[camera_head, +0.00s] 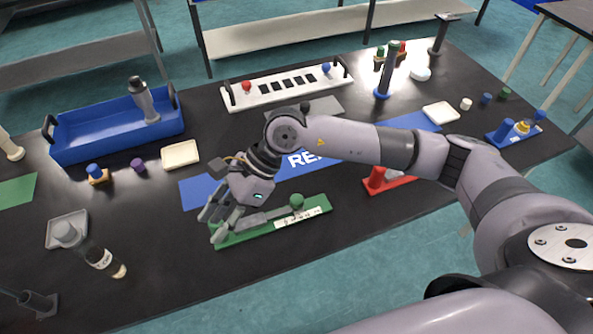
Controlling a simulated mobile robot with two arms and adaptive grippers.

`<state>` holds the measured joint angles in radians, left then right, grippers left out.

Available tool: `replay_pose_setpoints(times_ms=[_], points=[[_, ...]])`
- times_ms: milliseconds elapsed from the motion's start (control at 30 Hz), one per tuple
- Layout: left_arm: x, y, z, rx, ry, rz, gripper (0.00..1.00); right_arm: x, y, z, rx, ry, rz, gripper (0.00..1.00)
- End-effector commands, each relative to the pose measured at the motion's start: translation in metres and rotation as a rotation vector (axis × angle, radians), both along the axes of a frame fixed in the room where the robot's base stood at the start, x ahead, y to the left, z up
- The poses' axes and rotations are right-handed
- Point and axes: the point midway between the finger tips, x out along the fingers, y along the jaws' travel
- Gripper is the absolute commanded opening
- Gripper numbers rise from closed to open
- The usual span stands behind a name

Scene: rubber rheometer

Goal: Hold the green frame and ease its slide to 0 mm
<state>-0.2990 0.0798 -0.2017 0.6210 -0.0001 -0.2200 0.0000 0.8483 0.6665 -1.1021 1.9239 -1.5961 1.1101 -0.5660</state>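The green frame (322,204) lies flat on the black bench in front of the blue mat. It has a green round knob (297,201), a grey slide bar (262,217) and a white scale strip (298,216) whose marks are too small to read. My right gripper (211,228) points down at the frame's left end. Its fingers are a little apart and cover part of that end; whether they press on the frame is not clear. The slide's exact position cannot be read. My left gripper is not in view.
A blue mat (195,193) lies behind the frame, under my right arm. A red fixture (376,178) stands to the right. A blue tray (118,145) is at back left, a labelled bottle (103,260) at front left. The bench directly in front of the frame is clear.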

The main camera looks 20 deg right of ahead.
Motion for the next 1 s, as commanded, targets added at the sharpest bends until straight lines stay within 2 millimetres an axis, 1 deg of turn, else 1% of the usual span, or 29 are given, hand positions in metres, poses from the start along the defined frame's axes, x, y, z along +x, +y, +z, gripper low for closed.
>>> replay_pose_setpoints(times_ms=[33,67,100,200,300,333,400,467,700,767,867,967,1000], points=[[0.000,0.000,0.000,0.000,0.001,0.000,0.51,0.017,-0.035,-0.014,-0.157,-0.061,0.031,0.33],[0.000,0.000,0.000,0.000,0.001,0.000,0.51,0.024,-0.054,-0.021,-0.241,-0.085,0.047,0.33],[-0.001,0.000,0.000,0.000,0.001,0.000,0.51,0.032,-0.079,-0.028,-0.341,-0.111,0.065,0.33],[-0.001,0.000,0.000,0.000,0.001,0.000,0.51,0.050,-0.131,-0.034,-0.544,-0.151,0.090,0.33],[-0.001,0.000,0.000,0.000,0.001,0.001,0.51,0.061,-0.167,-0.032,-0.677,-0.167,0.099,0.33],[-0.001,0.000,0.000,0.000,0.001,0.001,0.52,0.063,-0.174,-0.032,-0.704,-0.169,0.100,0.33],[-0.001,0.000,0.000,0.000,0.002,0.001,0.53,0.066,-0.186,-0.030,-0.748,-0.172,0.103,0.33],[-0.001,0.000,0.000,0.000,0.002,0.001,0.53,0.067,-0.191,-0.029,-0.767,-0.172,0.105,0.33],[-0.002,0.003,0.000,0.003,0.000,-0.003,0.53,0.067,-0.192,-0.029,-0.771,-0.171,0.105,0.33],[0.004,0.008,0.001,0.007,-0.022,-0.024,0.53,0.067,-0.192,-0.029,-0.770,-0.171,0.105,0.33],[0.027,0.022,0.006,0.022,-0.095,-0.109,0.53,0.067,-0.191,-0.029,-0.769,-0.171,0.105,0.33],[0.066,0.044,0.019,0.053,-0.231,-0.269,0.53,0.067,-0.191,-0.029,-0.768,-0.171,0.105,0.33],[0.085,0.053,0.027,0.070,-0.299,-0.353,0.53,0.067,-0.191,-0.029,-0.768,-0.171,0.105,0.33]])
